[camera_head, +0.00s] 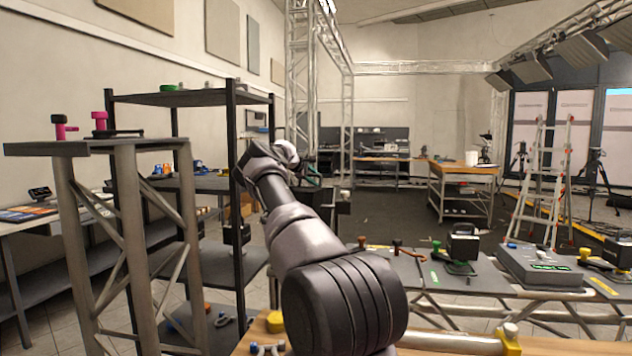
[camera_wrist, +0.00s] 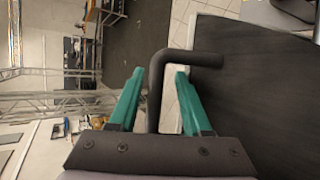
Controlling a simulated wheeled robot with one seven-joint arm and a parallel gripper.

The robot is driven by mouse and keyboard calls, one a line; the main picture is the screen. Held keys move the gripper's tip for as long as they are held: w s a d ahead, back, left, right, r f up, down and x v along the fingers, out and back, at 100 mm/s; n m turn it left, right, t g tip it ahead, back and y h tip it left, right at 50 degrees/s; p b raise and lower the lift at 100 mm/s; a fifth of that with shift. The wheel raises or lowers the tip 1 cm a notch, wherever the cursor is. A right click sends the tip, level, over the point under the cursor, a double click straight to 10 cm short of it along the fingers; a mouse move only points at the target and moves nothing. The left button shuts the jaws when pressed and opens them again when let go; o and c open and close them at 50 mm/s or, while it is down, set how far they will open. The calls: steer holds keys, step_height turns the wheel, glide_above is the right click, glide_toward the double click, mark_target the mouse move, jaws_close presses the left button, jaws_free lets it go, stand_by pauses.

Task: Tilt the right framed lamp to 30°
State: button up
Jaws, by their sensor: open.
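Two small black framed lamps stand on the grey table at the right in the head view.
A grey control box (camera_head: 540,264) sits between the lamps on the table. A dark shelf rack (camera_head: 232,130) and a tall truss stand (camera_head: 130,200) are on the left. A ladder (camera_head: 545,180) stands behind the table. The floor (camera_head: 390,212) in the middle is clear.

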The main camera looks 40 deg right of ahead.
steer(key=v, duration=0.9)
steer(key=shift+s+a, duration=0.15)
steer(key=shift+a, duration=0.1)
steer(key=s+a+r+m+y, duration=0.4)
steer(key=s+m, duration=0.1)
steer(key=s, duration=0.5)
steer(key=s+a+r+m+t+y, duration=0.2)
steer(key=s+a+r+y, duration=0.15)
steer(key=s+a, duration=0.7)
steer(key=s+a+r+m+t+y, duration=0.2)
steer(key=s+a+y, duration=0.3)
steer(key=a, duration=1)
steer(key=s+a+f+m, duration=0.1)
steer(key=s+a+f, duration=0.2)
steer(key=s+a, duration=1.5)
steer(key=s+y, duration=0.1)
steer(key=s, duration=0.4)
steer(key=shift+a, duration=0.35)
